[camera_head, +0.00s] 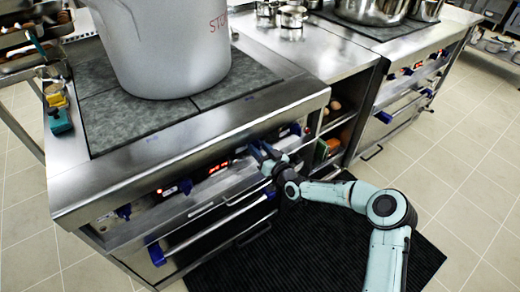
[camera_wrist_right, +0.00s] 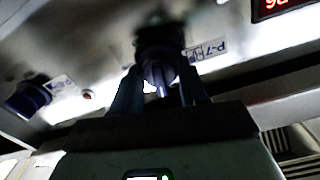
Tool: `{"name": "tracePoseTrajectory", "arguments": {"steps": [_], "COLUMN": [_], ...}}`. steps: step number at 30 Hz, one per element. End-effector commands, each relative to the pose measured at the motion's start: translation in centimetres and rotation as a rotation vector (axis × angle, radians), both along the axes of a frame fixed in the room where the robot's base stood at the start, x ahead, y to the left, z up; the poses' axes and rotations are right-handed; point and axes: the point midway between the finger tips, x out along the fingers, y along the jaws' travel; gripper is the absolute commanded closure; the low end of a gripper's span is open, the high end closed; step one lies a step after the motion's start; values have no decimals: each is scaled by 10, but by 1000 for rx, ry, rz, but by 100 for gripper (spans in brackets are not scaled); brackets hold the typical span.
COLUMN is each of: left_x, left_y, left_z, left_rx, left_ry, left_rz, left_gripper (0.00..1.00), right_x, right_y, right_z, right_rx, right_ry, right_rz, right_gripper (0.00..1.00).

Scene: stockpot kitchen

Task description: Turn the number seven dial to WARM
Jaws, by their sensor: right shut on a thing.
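My right gripper (camera_head: 262,155) reaches the front control panel of the near range in the head view. In the right wrist view, its two fingers (camera_wrist_right: 160,92) are shut on a dark blue dial (camera_wrist_right: 160,72), one on each side. A label beside this dial (camera_wrist_right: 205,50) appears upside down and seems to read P-7. The gripper mostly hides the held dial in the head view. Its pointer setting and the WARM mark cannot be read. My left gripper is not in view.
Other blue dials (camera_head: 123,211) (camera_head: 186,187) line the panel, and one sits left in the wrist view (camera_wrist_right: 28,98). A red display (camera_head: 219,167) is near the gripper. Oven handles (camera_head: 215,222) run below. A large grey pot (camera_head: 165,50) stands on top.

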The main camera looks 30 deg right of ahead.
Motion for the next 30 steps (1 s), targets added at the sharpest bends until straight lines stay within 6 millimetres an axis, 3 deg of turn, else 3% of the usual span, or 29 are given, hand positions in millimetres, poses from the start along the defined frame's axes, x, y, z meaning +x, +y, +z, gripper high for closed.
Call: {"name": "tracePoseTrajectory", "arguments": {"steps": [18,30], "left_x": [-3,-4], "left_y": [-2,-2], "left_z": [2,2], "left_rx": [-4,-6], "left_ry": [8,11], "left_rz": [-4,-5], "left_gripper": [57,57], "right_x": [0,0], "right_y": [0,0], "right_z": [0,-1], "right_rx": [541,720], "right_ry": [42,58], "right_rz": [0,-1], "right_gripper": [87,87]}}
